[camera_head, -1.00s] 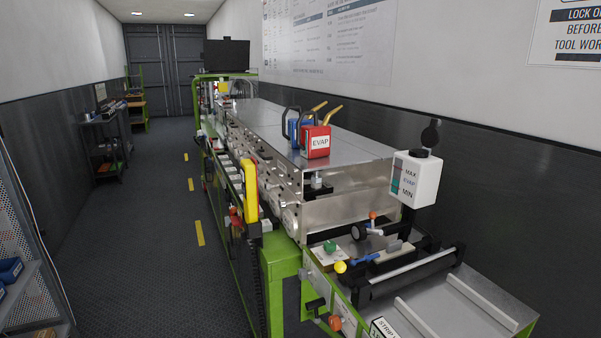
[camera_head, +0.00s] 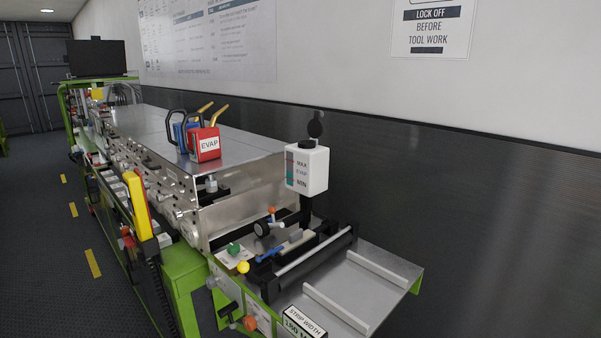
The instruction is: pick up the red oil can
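The red oil can (camera_head: 205,144) stands upright on the flat metal top of the long machine, near its front end. It has a white EVAP label, a dark handle on its left and a yellow spout pointing up to the right. A blue oil can (camera_head: 182,132) stands right behind it and is partly hidden by it. It also has a dark handle and a yellow spout. My gripper does not show in this view.
The machine's metal top (camera_head: 150,122) is otherwise largely clear. A white MAX/MIN reservoir (camera_head: 307,169) stands right of the cans. A yellow upright part (camera_head: 138,205) is on the machine's left side. Dark floor (camera_head: 45,270) is free at the left.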

